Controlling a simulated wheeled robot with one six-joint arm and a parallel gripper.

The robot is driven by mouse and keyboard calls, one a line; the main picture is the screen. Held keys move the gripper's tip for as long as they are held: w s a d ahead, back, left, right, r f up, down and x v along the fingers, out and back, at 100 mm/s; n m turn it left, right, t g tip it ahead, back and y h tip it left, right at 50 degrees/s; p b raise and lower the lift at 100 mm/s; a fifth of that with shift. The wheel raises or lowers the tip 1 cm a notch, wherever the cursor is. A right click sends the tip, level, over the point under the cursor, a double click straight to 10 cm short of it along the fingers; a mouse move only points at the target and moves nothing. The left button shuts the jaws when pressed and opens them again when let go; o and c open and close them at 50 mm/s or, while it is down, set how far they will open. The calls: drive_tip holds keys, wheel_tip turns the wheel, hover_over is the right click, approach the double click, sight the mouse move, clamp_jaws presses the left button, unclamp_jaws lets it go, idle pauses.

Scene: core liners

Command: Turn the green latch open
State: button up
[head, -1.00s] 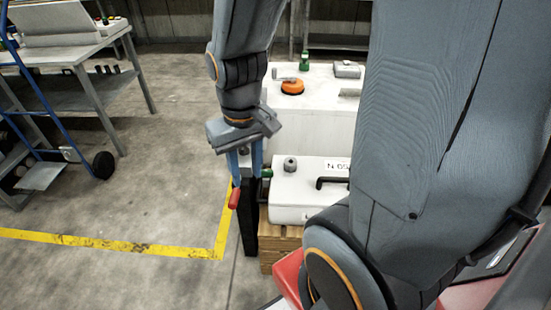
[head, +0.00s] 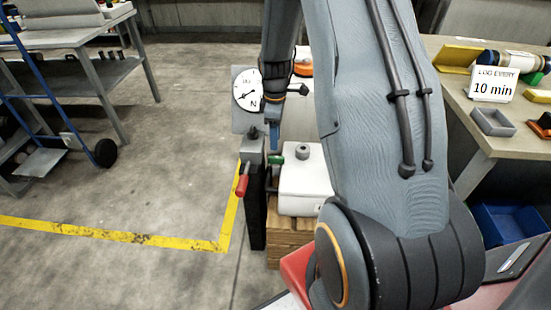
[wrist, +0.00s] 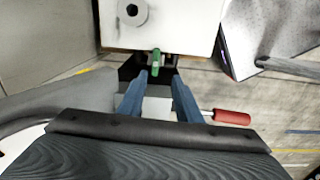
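The green latch (head: 275,159) is a small green lever on the left side of the white box in the head view. In the wrist view, the green latch (wrist: 155,62) points towards me, just beyond the fingertips and roughly centred between them. My gripper (wrist: 157,80) has two blue fingers set apart, with nothing visible held between them. In the head view my gripper (head: 272,135) points down just above the latch, partly hidden by my arm. I cannot tell whether a finger touches the latch.
A red-handled lever (head: 241,186) is on the dark post (head: 256,215) left of the box; the red handle (wrist: 231,117) is right of the fingers in the wrist view. A white dial (head: 246,88) stands behind. A table (head: 475,135) is at right.

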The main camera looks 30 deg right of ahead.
sight(276, 157)
drive_tip(key=shift+w+d+f+n, duration=0.15)
drive_tip(key=shift+d+f, duration=0.1)
drive_tip(key=shift+f, duration=0.2)
drive_tip(key=shift+w+d+f+n, duration=0.15)
drive_tip(key=shift+d+f, duration=0.05)
drive_tip(key=shift+f, duration=0.2)
wheel_tip(276, 157, down, 7)
drive_tip(key=shift+f, duration=0.15)
drive_tip(key=shift+c, duration=0.2)
clamp_jaws()
